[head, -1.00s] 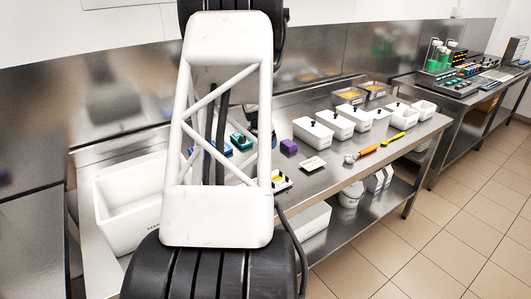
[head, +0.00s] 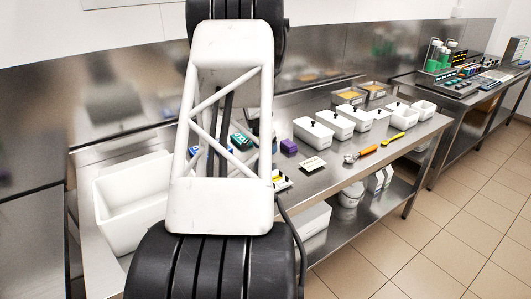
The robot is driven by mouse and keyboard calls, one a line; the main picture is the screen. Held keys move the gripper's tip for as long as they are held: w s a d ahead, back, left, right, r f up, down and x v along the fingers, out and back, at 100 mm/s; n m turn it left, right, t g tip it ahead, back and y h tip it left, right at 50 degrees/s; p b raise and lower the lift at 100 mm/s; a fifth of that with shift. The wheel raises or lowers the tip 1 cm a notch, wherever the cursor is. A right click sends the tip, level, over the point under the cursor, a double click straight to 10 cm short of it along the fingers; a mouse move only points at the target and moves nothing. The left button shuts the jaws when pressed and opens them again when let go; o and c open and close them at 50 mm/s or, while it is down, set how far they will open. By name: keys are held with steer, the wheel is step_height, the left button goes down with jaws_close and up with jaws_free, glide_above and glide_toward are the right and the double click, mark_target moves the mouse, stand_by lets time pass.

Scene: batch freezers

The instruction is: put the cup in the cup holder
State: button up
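I cannot make out a cup or a cup holder with certainty from the head view. My own white arm link stands large in front of the left half of the steel table (head: 350,180) and hides part of it. My gripper is hidden behind this link, so its fingers and anything in them do not show.
A large white bin (head: 130,212) stands at the table's left. A teal item (head: 240,141), a purple block (head: 289,146), a small card (head: 312,167), lidded white tubs (head: 313,132), an orange-handled tool (head: 362,154) and a yellow tool (head: 394,139) lie along the table.

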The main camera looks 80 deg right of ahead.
steer(key=c, duration=0.8)
steer(key=shift+r, duration=0.15)
steer(key=shift+r, duration=4.9)
